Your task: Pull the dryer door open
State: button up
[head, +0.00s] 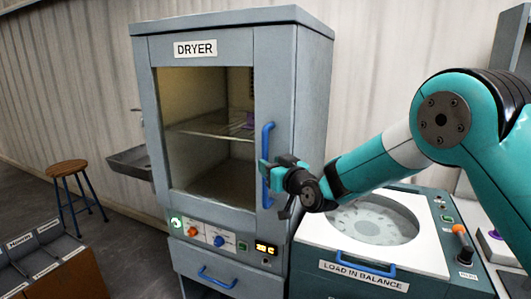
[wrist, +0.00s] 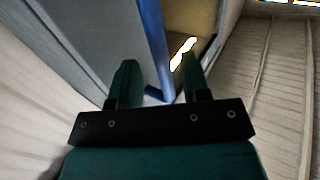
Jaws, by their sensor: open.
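The dryer (head: 275,85) is a grey cabinet with a "DRYER" label. Its door (head: 163,130) has a large glass window and looks shut in the head view. A blue vertical bar handle (head: 267,140) is on the door's right side. My gripper (head: 271,168) is at the lower half of this handle. In the wrist view the handle (wrist: 153,45) runs between the two teal fingers of my gripper (wrist: 158,70), with gaps to both. The jaws are open; any contact cannot be told.
A control panel (head: 222,240) and a drawer with a blue handle (head: 217,277) are below the door. A round-lidded machine (head: 372,220) stands at right, under my arm. A stool (head: 68,170) and a bin box (head: 60,270) are at left.

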jog(key=shift+p+x, duration=0.4)
jog(key=shift+x, duration=1.35)
grip_shut()
